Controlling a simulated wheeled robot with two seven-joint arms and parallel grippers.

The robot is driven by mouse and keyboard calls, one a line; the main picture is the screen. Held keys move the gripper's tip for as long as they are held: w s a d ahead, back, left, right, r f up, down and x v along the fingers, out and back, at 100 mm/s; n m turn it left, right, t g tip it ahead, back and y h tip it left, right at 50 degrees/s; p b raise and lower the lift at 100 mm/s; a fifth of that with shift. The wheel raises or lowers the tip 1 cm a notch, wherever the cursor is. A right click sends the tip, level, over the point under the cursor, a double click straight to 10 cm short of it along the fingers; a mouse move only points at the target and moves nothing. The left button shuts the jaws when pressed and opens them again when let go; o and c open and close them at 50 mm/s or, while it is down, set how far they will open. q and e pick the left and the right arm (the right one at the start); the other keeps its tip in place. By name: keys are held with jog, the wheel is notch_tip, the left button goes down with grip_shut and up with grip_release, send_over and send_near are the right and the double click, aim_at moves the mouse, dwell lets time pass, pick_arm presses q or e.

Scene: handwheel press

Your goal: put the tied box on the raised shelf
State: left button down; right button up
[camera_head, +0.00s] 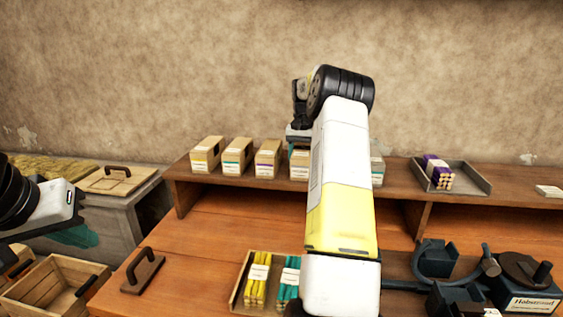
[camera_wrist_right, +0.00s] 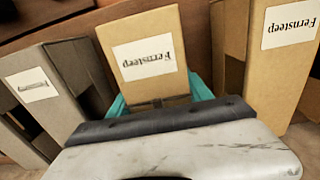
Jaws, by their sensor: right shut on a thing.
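A tan box with a white "Fernsteep" label (camera_wrist_right: 150,58) is between the teal fingers of my right gripper (camera_wrist_right: 158,98) in the right wrist view. In the head view this box (camera_head: 299,165) is on or just above the raised shelf (camera_head: 400,188), in the row of boxes; contact with the shelf cannot be told. No tie shows clearly on the box. My left gripper (camera_head: 75,237) is at the left edge, away from the shelf, and its opening is unclear.
Other boxes (camera_head: 237,157) stand close beside the held one. A grey tray (camera_head: 482,180) with purple-tied sticks is further right on the shelf. A tray (camera_head: 238,296) of yellow and teal bundles, a wooden crate (camera_head: 30,300) and the press (camera_head: 440,265) are lower down.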

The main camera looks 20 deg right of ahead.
jog(key=o, duration=1.4)
jog(key=shift+o, duration=0.2)
